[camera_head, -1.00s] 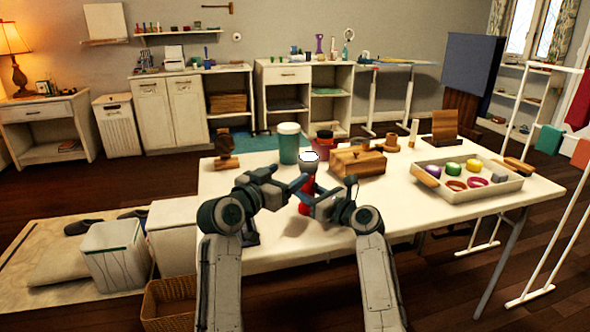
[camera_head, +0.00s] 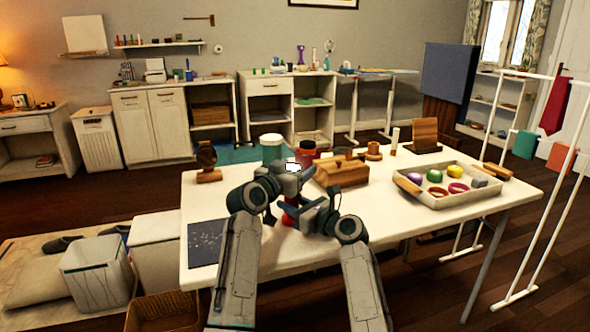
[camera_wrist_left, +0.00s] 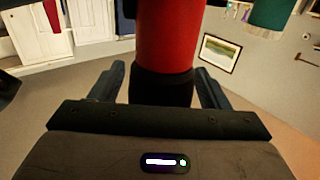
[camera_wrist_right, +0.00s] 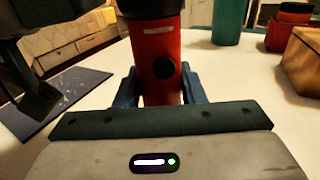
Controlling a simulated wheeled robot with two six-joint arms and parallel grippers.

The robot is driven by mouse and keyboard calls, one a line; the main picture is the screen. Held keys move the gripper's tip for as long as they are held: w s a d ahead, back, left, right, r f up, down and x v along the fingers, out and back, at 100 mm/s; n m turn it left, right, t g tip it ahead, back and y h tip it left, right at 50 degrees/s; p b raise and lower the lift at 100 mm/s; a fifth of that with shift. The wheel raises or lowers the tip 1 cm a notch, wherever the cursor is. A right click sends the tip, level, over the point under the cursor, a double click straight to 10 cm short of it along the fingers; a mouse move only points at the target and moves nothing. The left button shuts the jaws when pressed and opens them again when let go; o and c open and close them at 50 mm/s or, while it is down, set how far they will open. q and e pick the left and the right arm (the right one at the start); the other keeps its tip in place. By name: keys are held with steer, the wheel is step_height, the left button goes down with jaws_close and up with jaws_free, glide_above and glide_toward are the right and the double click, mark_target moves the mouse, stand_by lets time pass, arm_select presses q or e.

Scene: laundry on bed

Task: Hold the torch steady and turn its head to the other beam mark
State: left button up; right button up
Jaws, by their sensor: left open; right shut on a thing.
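The torch stands upright near the front middle of the white table, with a red body (camera_head: 291,214) and a pale, bright top (camera_head: 292,167). In the right wrist view its red body (camera_wrist_right: 160,62) shows a round black button and a black collar above. My right gripper (camera_head: 303,208) is shut on the red body, low down. My left gripper (camera_head: 290,182) is higher, at the torch's upper part, and open. In the left wrist view its fingers lie either side of a black section (camera_wrist_left: 162,88), beside a red section (camera_wrist_left: 165,40). I cannot make out any beam marks.
A teal jar (camera_head: 271,152), a red jar (camera_head: 306,152) and a wooden box (camera_head: 342,174) stand close behind the torch. A tray (camera_head: 452,202) with several small items is on the right. A dark mat (camera_head: 203,243) lies at the front left.

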mark_target(294, 165)
arm_select(q)
steer(key=c, duration=1)
steer(key=shift+n+t+y, duration=0.6)
steer(key=shift+n+y, duration=0.1)
steer(key=shift+y, duration=0.3)
steer(key=shift+a, duration=0.1)
steer(key=o, duration=1)
step_height(294, 165, up, 10)
steer(key=shift+f, duration=0.1)
